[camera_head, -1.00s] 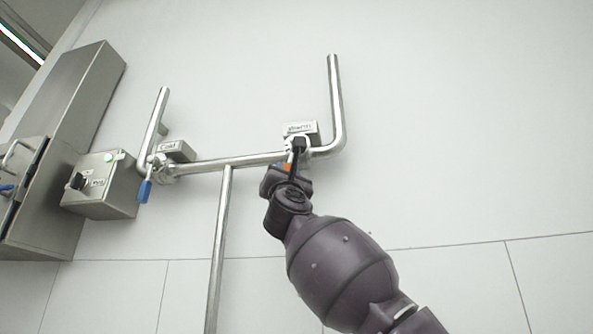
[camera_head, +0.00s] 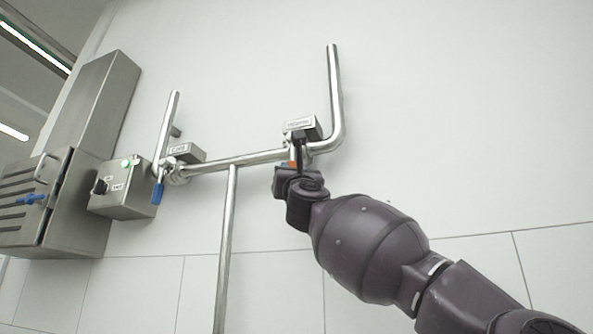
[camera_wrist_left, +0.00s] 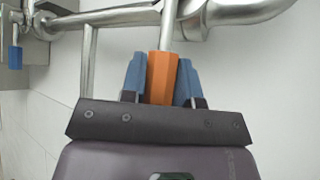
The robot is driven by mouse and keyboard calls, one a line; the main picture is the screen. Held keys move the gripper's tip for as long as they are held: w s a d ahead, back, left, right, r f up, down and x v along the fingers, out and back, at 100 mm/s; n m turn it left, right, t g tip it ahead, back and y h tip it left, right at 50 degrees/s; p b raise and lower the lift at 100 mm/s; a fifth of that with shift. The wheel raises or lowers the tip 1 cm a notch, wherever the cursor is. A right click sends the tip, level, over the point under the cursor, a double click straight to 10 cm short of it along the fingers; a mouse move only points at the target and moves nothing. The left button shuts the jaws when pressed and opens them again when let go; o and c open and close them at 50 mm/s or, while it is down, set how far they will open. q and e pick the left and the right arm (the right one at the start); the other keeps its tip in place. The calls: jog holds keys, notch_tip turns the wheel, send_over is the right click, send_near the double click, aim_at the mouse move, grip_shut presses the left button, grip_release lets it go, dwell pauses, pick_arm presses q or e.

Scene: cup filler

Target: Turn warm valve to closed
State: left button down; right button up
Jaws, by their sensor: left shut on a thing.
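The warm valve sits on the right of the horizontal pipe, below a labelled metal block (camera_head: 302,125). Its orange handle (camera_head: 292,164) hangs down from the pipe on a metal stem. My left gripper (camera_head: 296,168) is at this handle, its arm reaching in from the lower right. In the left wrist view the orange handle (camera_wrist_left: 161,78) stands between the two blue fingers of my left gripper (camera_wrist_left: 161,85), which is shut on it. The gripper hides part of the handle in the head view. My right gripper is not in view.
The cold valve with a blue handle (camera_head: 158,192) hangs at the left end of the pipe (camera_head: 232,162). A control box (camera_head: 122,190) and a steel cabinet (camera_head: 95,130) stand further left. A vertical pipe (camera_head: 225,255) runs down. The wall to the right is bare.

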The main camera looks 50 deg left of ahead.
pick_arm(q)
jog(key=shift+f+g, duration=0.1)
jog(key=shift+g, duration=0.2)
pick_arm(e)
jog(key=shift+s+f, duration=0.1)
pick_arm(q)
jog(key=c, duration=0.9)
grip_release()
jog(key=shift+o, duration=0.2)
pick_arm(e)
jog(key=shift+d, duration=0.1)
